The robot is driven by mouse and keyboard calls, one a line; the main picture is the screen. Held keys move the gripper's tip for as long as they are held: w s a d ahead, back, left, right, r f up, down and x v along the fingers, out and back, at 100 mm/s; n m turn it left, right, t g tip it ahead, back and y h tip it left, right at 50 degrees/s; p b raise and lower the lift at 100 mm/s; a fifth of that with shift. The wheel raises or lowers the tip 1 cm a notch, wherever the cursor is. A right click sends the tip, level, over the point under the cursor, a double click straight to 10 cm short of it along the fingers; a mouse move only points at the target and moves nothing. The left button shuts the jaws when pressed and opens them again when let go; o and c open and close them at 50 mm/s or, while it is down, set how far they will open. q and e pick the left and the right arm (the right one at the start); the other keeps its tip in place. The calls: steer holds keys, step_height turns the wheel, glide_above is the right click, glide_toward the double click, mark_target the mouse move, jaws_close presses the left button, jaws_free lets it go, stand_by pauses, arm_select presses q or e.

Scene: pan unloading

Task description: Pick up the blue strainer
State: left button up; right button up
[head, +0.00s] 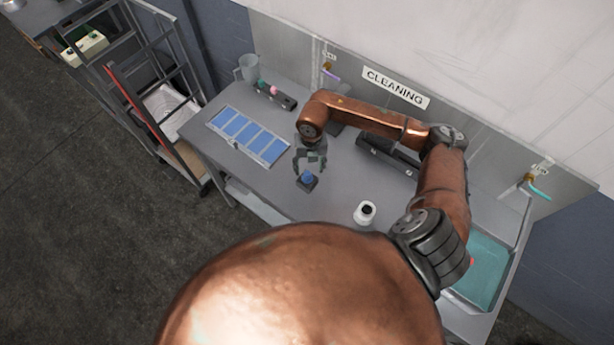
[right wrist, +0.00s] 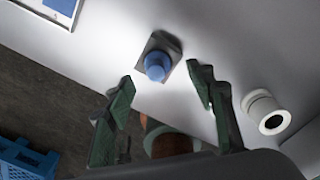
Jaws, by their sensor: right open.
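The blue strainer (head: 307,176) is a small round blue piece on a dark square base (head: 309,185), standing on the grey table (head: 335,205). In the right wrist view the strainer (right wrist: 156,67) lies just beyond the fingertips, between their lines, with its base (right wrist: 170,46) behind it. My right gripper (head: 310,163) is open and empty, close above the strainer in the head view. Its two fingers (right wrist: 160,78) are spread apart in the right wrist view, and I see no contact. My left gripper is not in view.
A tray with blue panels (head: 285,146) lies left of the strainer. A white cylinder (head: 365,212) stands to its right, also in the right wrist view (right wrist: 263,110). A dark holder (head: 387,158) sits behind, a teal basin (head: 487,270) at right, a rack (head: 140,90) at left.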

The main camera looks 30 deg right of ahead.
mark_target(307, 173)
steer(key=f, duration=0.1)
steer(key=f+p, duration=0.1)
steer(key=f, duration=0.1)
steer(key=shift+w+a+f+p, duration=0.15)
steer(key=shift+a+f+p, duration=0.15)
steer(key=shift+a+f, duration=0.1)
steer(key=shift+d+f, duration=0.1)
steer(key=shift+f, duration=0.55)
steer(key=c, duration=1.2)
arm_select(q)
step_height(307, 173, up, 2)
arm_select(e)
steer(key=shift+c, duration=0.2)
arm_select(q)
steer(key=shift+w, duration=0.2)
arm_select(e)
steer(key=shift+r, duration=0.1)
